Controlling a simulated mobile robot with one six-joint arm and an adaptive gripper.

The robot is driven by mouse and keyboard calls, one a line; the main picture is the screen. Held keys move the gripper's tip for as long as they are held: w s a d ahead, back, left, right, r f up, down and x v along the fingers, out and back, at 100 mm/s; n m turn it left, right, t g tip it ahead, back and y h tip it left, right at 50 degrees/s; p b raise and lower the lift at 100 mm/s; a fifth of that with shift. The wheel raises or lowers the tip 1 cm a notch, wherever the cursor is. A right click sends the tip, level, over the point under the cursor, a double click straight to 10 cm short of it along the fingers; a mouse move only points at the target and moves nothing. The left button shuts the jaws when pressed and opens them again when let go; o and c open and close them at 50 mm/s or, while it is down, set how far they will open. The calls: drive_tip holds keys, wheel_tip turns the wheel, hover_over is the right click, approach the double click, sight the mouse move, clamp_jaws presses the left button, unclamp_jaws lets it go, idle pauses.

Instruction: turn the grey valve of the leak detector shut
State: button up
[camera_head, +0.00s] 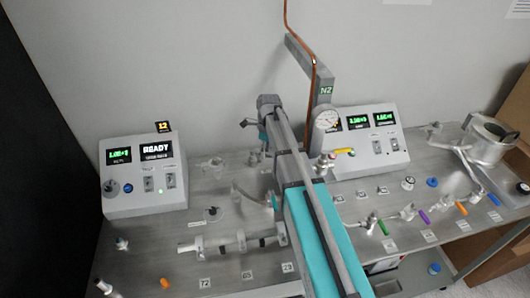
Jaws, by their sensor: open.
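The box at the left with a READY display (145,175) looks like the leak detector. A round grey knob (112,187) sits low on its front face, beside a small blue button; it may be the grey valve, but its turn position is too small to read. My arm rises from the bottom right across the middle of the bench. What looks like my gripper (247,123) is at the arm's far end, small and partly hidden. It is open and appears apart from the box, up and to the right of the knob.
A second display box (369,138) stands right of my arm, beside a gauge (327,119) and an N2 post (322,85). Pipe fittings (240,241) lie along the bench front. Several coloured-handled valves line the right side. A metal vessel (486,141) stands far right.

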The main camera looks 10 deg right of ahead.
clamp_jaws()
idle(0.4)
drive_tip(key=shift+s+a+m, duration=0.15)
drive_tip(key=shift+s+m, duration=0.15)
drive_tip(key=shift+m, duration=0.5)
unclamp_jaws()
drive_tip(key=shift+w+n, duration=0.15)
drive_tip(key=shift+n, duration=0.15)
